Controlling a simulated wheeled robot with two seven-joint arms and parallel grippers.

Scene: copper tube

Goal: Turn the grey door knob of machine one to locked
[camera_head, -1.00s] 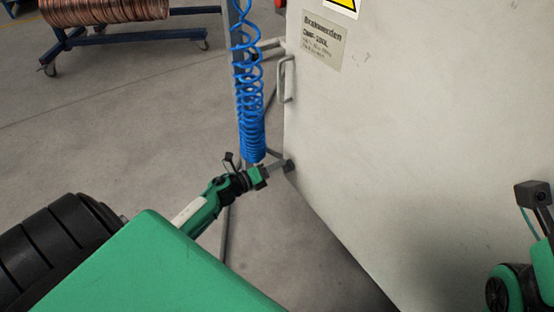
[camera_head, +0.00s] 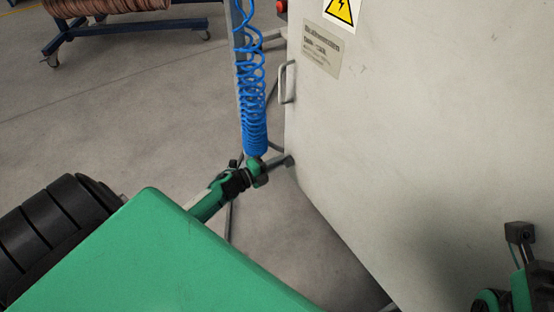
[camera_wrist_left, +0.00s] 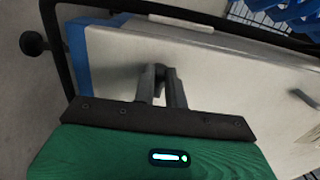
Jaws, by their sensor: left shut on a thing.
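Machine one's pale cabinet (camera_head: 430,120) fills the right of the head view; a pale panel (camera_wrist_left: 215,75) fills the middle of the left wrist view. My left gripper (camera_head: 283,162) is at the cabinet's lower left edge. In the left wrist view its two grey fingers (camera_wrist_left: 162,88) are closed on a small dark grey door knob (camera_wrist_left: 159,72) against the panel. The fingers hide most of the knob, so its turn angle cannot be read. Of my right arm only a part shows at the lower right; its fingers are out of view.
A bar handle (camera_head: 287,83) sticks out of the cabinet's left edge. A coiled blue hose (camera_head: 253,110) hangs just left of it, above my left wrist. A trolley with copper tube (camera_head: 105,6) stands at the back left. Grey floor between is clear.

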